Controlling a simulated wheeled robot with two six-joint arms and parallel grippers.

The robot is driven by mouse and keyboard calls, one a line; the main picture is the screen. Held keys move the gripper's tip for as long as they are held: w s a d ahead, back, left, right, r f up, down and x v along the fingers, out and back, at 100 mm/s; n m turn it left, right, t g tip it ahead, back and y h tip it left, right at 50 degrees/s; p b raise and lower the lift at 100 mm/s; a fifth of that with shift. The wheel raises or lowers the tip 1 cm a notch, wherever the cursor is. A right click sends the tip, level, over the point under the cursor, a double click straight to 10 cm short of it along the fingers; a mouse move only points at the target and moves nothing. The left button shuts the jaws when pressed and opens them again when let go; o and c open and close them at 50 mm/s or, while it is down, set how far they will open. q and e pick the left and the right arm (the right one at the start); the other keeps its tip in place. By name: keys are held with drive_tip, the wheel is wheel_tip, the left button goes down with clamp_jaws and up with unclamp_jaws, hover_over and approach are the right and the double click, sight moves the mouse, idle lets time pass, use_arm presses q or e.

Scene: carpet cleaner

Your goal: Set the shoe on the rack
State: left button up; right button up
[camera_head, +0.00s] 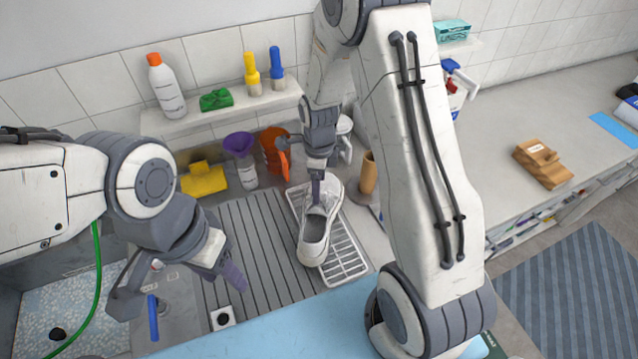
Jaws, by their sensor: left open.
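A white shoe (315,238) lies on the white slatted rack (345,262), its toe pointing toward me and its opening toward the wall. The rack stands at the right end of the grey ribbed drainboard. My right gripper (318,192) reaches down from above to the ankle end of the shoe, with its tip at the opening. Its fingers look narrow from here, and I cannot tell whether they grip the shoe. My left gripper (178,296) is open and empty over the sink side, at the left, apart from the shoe.
A blue-handled tool (153,318) shows between my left fingers. Behind the drainboard stand a yellow item (203,179), a purple-topped bottle (243,160) and an orange container (275,152). A shelf (205,118) holds bottles.

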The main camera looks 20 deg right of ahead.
drive_tip(key=shift+r+p, duration=1.75)
drive_tip(key=shift+r, duration=0.65)
drive_tip(key=shift+a, duration=0.15)
drive_tip(key=s+a+r+n+b, duration=0.3)
drive_tip(key=s+a+n+b, duration=0.95)
drive_tip(key=n, duration=0.85)
drive_tip(key=s+a+n+y+b, duration=0.1)
drive_tip(key=s+n, duration=0.9)
drive_tip(key=s, duration=0.1)
drive_tip(key=shift+s+a+f+b, duration=0.15)
drive_tip(key=shift+f+b, duration=0.1)
drive_tip(key=shift+b, duration=0.1)
